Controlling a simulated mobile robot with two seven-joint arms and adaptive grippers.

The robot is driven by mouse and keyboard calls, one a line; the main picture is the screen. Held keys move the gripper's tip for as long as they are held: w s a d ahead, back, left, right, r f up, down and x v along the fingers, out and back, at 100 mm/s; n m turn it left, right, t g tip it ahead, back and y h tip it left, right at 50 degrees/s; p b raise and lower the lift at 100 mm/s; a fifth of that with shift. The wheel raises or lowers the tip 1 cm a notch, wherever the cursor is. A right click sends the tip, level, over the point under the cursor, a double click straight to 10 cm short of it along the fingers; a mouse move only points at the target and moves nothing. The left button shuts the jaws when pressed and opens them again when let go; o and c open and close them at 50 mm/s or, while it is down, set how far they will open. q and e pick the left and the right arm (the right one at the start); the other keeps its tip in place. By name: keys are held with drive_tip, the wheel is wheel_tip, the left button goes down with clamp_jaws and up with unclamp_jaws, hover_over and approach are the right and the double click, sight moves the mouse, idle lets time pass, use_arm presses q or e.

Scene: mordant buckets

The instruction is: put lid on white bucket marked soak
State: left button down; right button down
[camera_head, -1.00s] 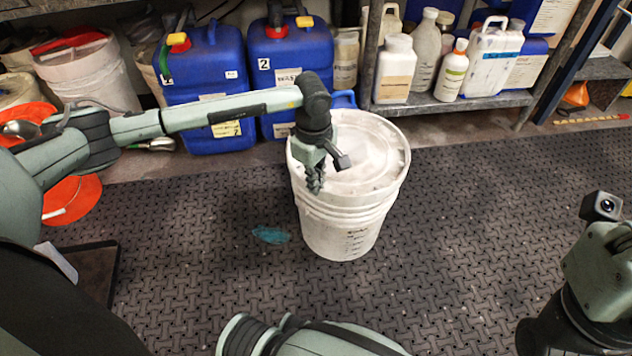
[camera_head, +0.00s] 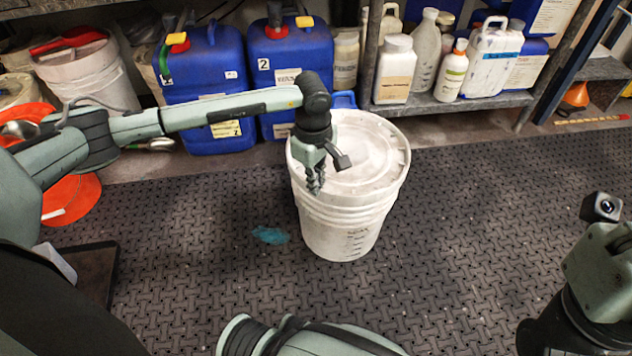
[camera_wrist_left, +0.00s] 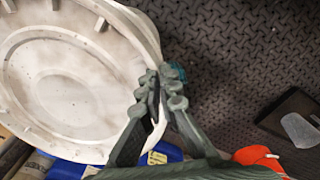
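The white bucket (camera_head: 341,236) stands upright on the black mat, with dark lettering and scale marks on its front; the word looks like SOAK. The round white lid (camera_head: 375,160) lies over the bucket's mouth and looks roughly level. I cannot tell whether its rim is pressed down all round. My left gripper (camera_head: 315,188) is at the lid's left front edge, pointing down. In the left wrist view its fingers (camera_wrist_left: 162,85) are close together with a white strip of the rim between them, beside the lid (camera_wrist_left: 75,85).
Blue canisters (camera_head: 203,85) stand behind the bucket. A metal shelf (camera_head: 450,103) with white bottles is at the back right. Orange discs (camera_head: 70,200) and a white bucket (camera_head: 85,75) are at the left. A teal scrap (camera_head: 269,235) lies on the mat (camera_head: 470,220), mostly clear to the right.

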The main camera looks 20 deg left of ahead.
use_arm(q)
drive_tip(key=shift+f+b, duration=0.9)
drive_tip(key=shift+f, duration=0.3)
drive_tip(key=c, duration=1.6)
unclamp_jaws()
drive_tip(key=shift+c, duration=0.2)
wheel_tip(320, 180, up, 12)
drive_tip(key=shift+s, duration=0.25)
